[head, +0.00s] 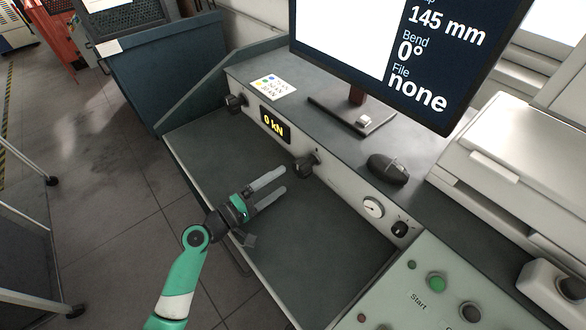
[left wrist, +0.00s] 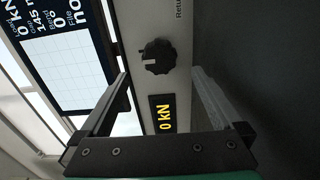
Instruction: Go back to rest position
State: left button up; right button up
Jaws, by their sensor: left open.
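My left gripper (head: 268,186) is open and empty above the dark worktop, in front of the control panel. Its fingers point toward a black knob (head: 305,165) on the panel, with a visible gap in the left wrist view. That view shows the open fingers (left wrist: 165,105) on either side of a black knob (left wrist: 158,56) and a yellow "0 kN" display (left wrist: 163,113). The same display (head: 275,124) shows in the head view. My right gripper is in neither view.
A monitor (head: 440,50) stands on the ledge behind the panel, with a mouse (head: 388,169) nearby. A green Start button (head: 436,283) is on a panel at lower right. A gauge (head: 373,207) sits on the front panel. The worktop (head: 320,240) is clear right of my gripper.

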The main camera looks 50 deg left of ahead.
pick_arm(q)
jog(key=shift+s, duration=1.5)
